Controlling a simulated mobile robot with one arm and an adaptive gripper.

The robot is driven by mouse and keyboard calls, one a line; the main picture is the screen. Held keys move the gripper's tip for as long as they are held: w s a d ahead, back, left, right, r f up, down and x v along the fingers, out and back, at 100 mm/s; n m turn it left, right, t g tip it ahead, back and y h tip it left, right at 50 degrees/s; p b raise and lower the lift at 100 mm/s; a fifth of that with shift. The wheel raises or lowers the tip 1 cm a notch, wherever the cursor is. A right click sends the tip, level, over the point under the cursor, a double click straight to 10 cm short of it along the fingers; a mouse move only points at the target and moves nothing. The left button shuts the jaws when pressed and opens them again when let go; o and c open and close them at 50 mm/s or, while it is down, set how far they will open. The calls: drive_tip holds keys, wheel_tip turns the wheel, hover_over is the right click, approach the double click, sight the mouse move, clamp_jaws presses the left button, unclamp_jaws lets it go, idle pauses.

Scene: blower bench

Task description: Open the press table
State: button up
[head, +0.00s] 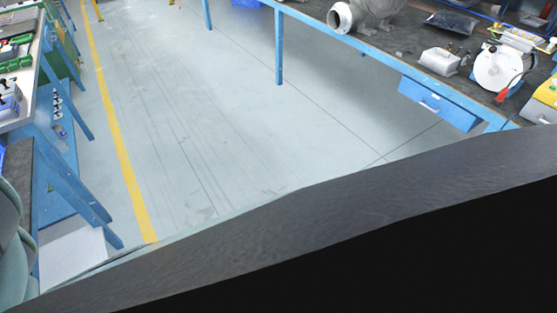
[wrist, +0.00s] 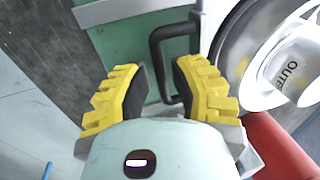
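In the wrist view, a green panel (wrist: 118,50) carries a black U-shaped handle (wrist: 158,65). Whether this panel belongs to the press table I cannot tell. My gripper (wrist: 158,82), with yellow ridged fingers and dark pads, is open. The handle's long bar lies in the gap between the fingers as seen from the wrist, with space visible on the left side. Contact with the right finger is unclear, and part of the handle's lower end is hidden behind that finger. My gripper does not show in the head view.
A white round part with lettering (wrist: 285,65) and a red part (wrist: 280,150) sit close right of my gripper. In the head view, a blue-legged bench with a blue drawer (head: 440,103) stands right, shelving (head: 60,165) left, and clear floor (head: 200,110) between.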

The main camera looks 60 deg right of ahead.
drive_tip(key=shift+o, duration=0.2)
clamp_jaws()
drive_tip(key=shift+d+f, duration=0.1)
idle(0.5)
